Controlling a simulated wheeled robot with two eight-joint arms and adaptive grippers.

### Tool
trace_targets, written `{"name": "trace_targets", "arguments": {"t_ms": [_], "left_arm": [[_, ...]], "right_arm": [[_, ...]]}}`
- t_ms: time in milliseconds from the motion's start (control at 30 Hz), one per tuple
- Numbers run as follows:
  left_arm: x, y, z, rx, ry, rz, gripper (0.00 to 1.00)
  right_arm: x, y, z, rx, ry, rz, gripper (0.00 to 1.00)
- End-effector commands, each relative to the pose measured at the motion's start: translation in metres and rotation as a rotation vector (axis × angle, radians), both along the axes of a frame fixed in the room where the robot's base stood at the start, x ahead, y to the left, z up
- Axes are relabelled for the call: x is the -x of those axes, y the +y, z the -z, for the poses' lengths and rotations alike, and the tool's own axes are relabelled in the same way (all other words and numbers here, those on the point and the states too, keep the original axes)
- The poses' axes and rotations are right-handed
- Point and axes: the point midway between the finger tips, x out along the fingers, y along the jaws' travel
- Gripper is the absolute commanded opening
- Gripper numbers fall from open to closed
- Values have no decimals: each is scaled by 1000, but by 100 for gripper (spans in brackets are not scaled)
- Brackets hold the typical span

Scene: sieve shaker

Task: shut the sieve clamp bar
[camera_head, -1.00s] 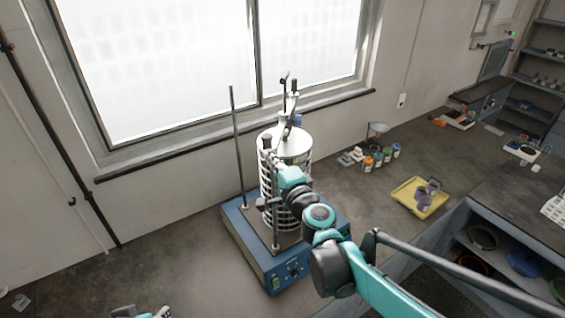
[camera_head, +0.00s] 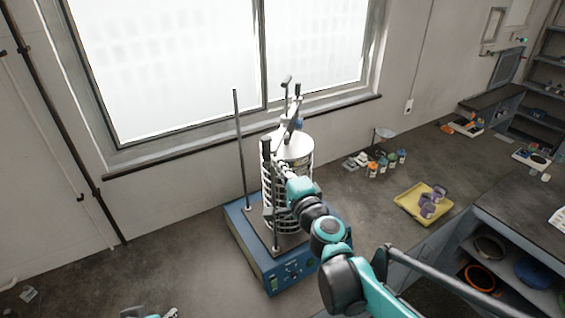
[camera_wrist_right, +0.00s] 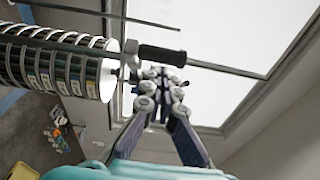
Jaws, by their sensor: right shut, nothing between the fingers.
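The sieve shaker has a blue base (camera_head: 285,277) and a silver sieve stack (camera_head: 300,172), whose rings also show in the wrist view (camera_wrist_right: 60,72). Silver and black parts, apparently the clamp bar (camera_head: 290,122), rise upright above the lid. A black handle (camera_head: 266,150) stands at the lid's near left edge and shows in the wrist view (camera_wrist_right: 162,54). My right gripper (camera_head: 280,167) is shut and empty, close beside this handle; its fingertips show in the wrist view (camera_wrist_right: 162,80). I cannot tell whether they touch it. My left gripper (camera_head: 160,313) is partly cut off at the bottom edge.
A thin upright rod (camera_head: 240,150) stands at the left of the base. Several small bottles (camera_head: 382,165) and a yellow tray (camera_head: 420,205) lie to the right on the bench. The window is behind the shaker.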

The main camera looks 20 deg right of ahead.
Motion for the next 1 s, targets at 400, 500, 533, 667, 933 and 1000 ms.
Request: {"name": "trace_targets", "arguments": {"t_ms": [400, 500, 533, 667, 933, 1000], "left_arm": [[0, 0, 4, 0, 0, 0, 48], [0, 0, 4, 0, 0, 0, 48], [0, 0, 5, 0, 0, 0, 48], [0, 0, 5, 0, 0, 0, 48], [0, 0, 14, 0, 0, 0, 48], [0, 0, 29, 0, 0, 0, 48]], "right_arm": [[32, 52, 2, 3, 6, 0, 0], [35, 57, 1, 3, 6, 0, 0], [36, 58, 1, 3, 6, 1, 0], [39, 63, 1, 1, 2, 1, 0], [43, 67, 8, 33, -4, -13, 0], [48, 72, 22, 96, -9, -46, 0]]}}
